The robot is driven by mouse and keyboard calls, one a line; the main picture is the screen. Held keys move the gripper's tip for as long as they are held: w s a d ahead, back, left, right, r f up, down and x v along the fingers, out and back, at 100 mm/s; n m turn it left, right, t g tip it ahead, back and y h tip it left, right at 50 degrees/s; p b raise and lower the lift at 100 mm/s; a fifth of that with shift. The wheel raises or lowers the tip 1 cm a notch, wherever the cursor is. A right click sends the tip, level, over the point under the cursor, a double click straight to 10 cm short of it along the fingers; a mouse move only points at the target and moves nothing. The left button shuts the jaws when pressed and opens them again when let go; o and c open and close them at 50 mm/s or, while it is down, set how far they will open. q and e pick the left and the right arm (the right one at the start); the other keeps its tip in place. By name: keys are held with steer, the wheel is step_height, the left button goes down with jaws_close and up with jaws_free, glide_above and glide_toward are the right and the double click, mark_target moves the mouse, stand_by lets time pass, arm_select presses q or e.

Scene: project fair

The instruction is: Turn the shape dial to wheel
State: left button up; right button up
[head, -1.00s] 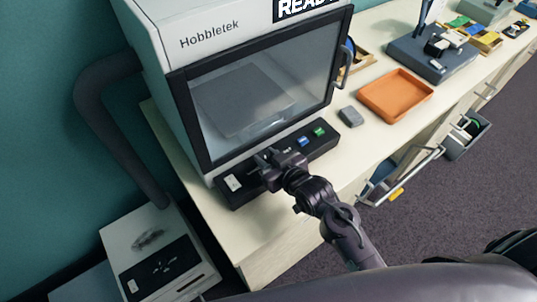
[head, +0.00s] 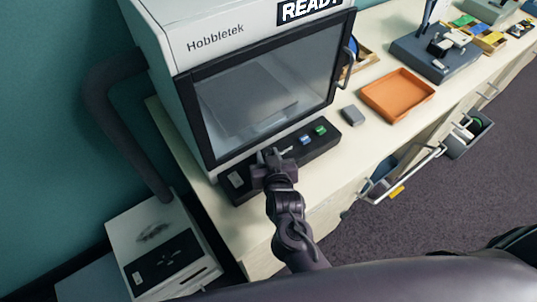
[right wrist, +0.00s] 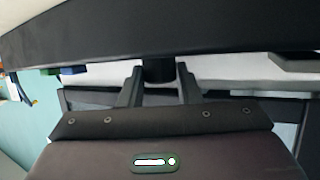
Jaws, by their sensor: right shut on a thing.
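The white Hobbletek machine (head: 233,45) stands on the bench with a dark-framed window and a "READY" display at its top. Its black control panel (head: 328,146) runs along the front foot. My right gripper (head: 270,158) is at the panel, left of the blue and green buttons. In the right wrist view its two fingers (right wrist: 159,84) are shut around a short dark knob, the dial (right wrist: 159,70). In the head view the gripper hides the dial, and its setting cannot be read. My left gripper is not in view.
A grey block (head: 352,115) and an orange tray (head: 397,95) lie to the right. A white box (head: 152,232) with a hose stands low at left.

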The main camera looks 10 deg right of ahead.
steer(key=shift+r, duration=0.1)
steer(key=o, duration=1)
steer(key=shift+c, duration=0.2)
steer(key=b+v, duration=0.1)
steer(key=v, duration=0.6)
steer(key=shift+s+b, duration=0.3)
steer(key=shift+s, duration=0.1)
steer(key=shift+s, duration=0.1)
